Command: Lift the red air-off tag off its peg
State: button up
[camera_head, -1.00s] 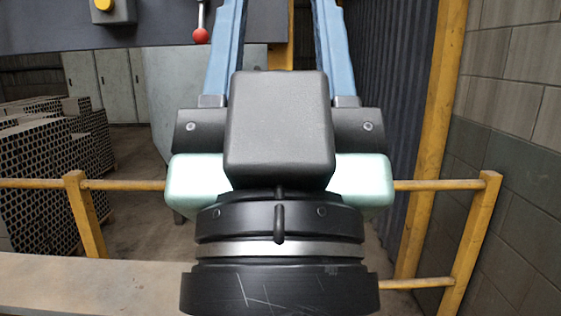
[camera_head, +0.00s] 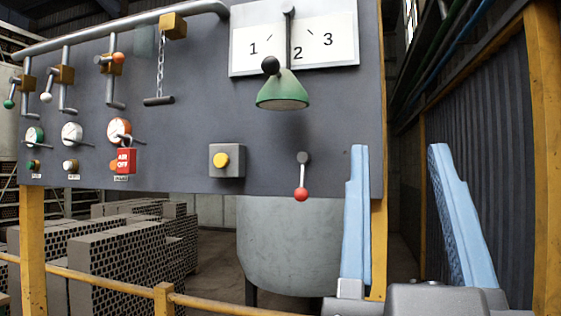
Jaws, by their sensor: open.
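The red air-off tag (camera_head: 126,161) hangs at the lower left of the grey panel (camera_head: 190,110), below a gauge with an orange rim (camera_head: 119,130). It has a white "AIR OFF" label and a metal loop at its top. The peg behind it is too small to make out. My gripper (camera_head: 396,150) is at the lower right, its two blue fingers wide apart and empty. It is well to the right of the tag, with the left finger overlapping the panel's right edge in the picture.
A red-knobbed lever (camera_head: 301,180), a yellow button box (camera_head: 226,160) and a hanging chain handle (camera_head: 158,100) lie between tag and gripper. A yellow rail (camera_head: 165,298) crosses below.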

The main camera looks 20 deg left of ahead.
aim_at(126, 156)
jog(key=i+j+u, duration=0.15)
jog(key=j, duration=0.3)
jog(key=i+j+u, duration=0.15)
jog(key=j, duration=0.25)
jog(key=i+j+u, duration=0.15)
jog(key=i+j, duration=0.15)
jog(key=i+j+u, duration=0.15)
jog(key=j, duration=0.3)
jog(key=i, duration=0.1)
